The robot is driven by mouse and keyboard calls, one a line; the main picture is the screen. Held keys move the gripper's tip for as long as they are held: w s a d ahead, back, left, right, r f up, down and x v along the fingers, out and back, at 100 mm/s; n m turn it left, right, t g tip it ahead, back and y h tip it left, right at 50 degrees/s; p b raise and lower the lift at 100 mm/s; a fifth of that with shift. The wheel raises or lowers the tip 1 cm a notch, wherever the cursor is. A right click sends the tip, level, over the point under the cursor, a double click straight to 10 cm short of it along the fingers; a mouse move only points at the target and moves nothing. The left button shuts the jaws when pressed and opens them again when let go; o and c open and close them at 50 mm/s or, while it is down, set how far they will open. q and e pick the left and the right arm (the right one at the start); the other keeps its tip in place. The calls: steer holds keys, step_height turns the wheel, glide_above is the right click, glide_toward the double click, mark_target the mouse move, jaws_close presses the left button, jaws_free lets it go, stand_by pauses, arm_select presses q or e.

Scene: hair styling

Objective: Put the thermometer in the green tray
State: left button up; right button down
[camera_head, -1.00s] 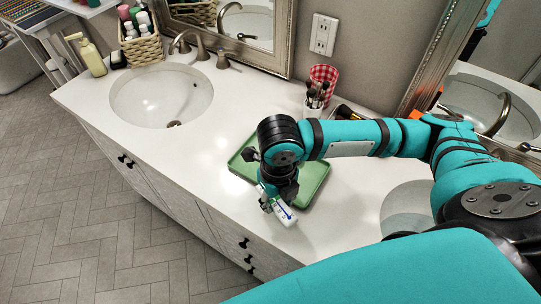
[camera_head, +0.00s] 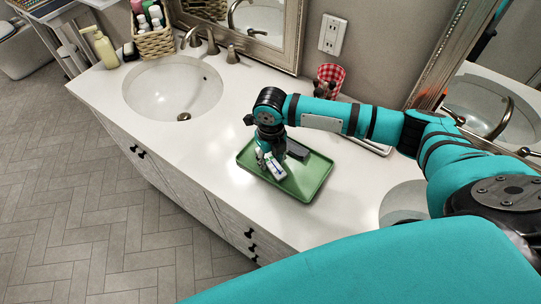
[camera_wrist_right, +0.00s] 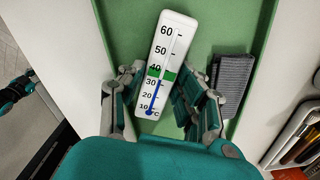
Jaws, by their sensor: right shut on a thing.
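The thermometer (camera_head: 278,172) is a white slab with a blue column, a green band and black numbers. It fills the middle of the right wrist view (camera_wrist_right: 165,55), numbers facing the camera. My right gripper (camera_head: 270,160) is shut on its lower part, with one finger on each side. The green tray (camera_head: 309,194) lies flat on the counter, and its floor (camera_wrist_right: 115,30) is behind the thermometer in the right wrist view. The thermometer is over the tray's left-front part. I cannot tell whether it touches the tray.
A dark grey folded item (camera_wrist_right: 233,80) lies in the tray, right of the thermometer. A red checked cup (camera_head: 330,76) with brushes stands behind the tray. A metal tray (camera_head: 372,145) is partly hidden by my right arm. The sink (camera_head: 172,90) lies to the left.

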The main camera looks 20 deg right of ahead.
mark_target(270, 162)
steer(key=c, duration=0.9)
jaws_free()
steer(key=shift+f, duration=0.15)
steer(key=shift+r, duration=0.6)
step_height(270, 162, up, 11)
steer(key=b, duration=0.2)
steer(key=shift+r+b, duration=0.1)
steer(key=shift+b, duration=0.3)
steer(key=shift+s, duration=0.1)
